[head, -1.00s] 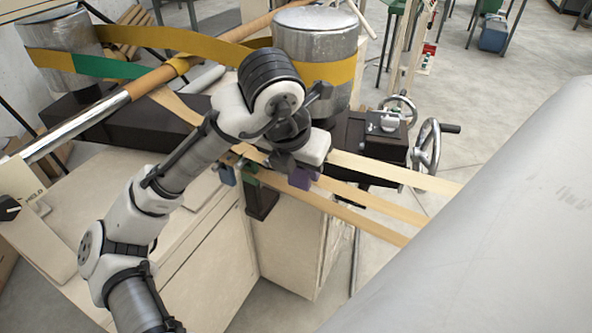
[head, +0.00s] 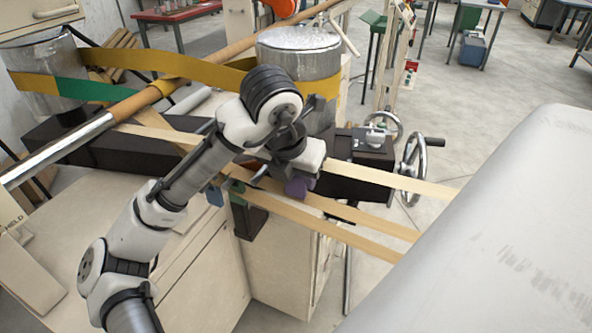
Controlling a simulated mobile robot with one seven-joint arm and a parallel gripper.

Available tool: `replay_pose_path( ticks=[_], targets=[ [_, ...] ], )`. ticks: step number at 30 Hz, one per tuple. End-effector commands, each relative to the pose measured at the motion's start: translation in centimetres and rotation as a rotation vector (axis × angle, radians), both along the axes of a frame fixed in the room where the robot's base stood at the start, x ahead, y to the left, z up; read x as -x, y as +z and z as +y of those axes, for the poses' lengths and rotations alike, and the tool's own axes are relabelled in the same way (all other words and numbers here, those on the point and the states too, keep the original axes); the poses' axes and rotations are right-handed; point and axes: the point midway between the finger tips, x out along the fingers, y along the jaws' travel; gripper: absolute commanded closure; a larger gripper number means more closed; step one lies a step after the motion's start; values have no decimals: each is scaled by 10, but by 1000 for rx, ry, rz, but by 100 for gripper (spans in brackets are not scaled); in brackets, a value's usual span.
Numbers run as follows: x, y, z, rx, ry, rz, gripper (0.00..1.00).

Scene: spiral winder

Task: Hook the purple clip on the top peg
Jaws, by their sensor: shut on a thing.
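The purple clip (head: 297,187) is a small block under the end of my arm, above the pale wooden strips. My gripper (head: 299,176) is shut on it; the fingertips are mostly hidden by the wrist and the white gripper body. A blue clip (head: 214,196) and a green clip (head: 237,188) are to the left, by the near wooden strip. I cannot make out the top peg in this view.
Pale strips (head: 395,180) run right toward a large grey cylinder (head: 500,230). A metal drum (head: 300,52) with a yellow belt (head: 165,60) stands behind my arm. A handwheel (head: 412,168) is at right. A cream cabinet (head: 280,260) is below.

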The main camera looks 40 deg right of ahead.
Motion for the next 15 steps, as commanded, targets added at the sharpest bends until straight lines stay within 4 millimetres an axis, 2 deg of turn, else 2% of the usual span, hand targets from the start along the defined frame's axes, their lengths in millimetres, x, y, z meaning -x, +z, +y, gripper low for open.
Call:
replay_pose_path(
  ticks=[13,14,15],
  targets=[
    [0,0,0,0,0,0,84],
    [0,0,0,0,0,0,58],
    [0,0,0,0,0,0,53]
  ],
)
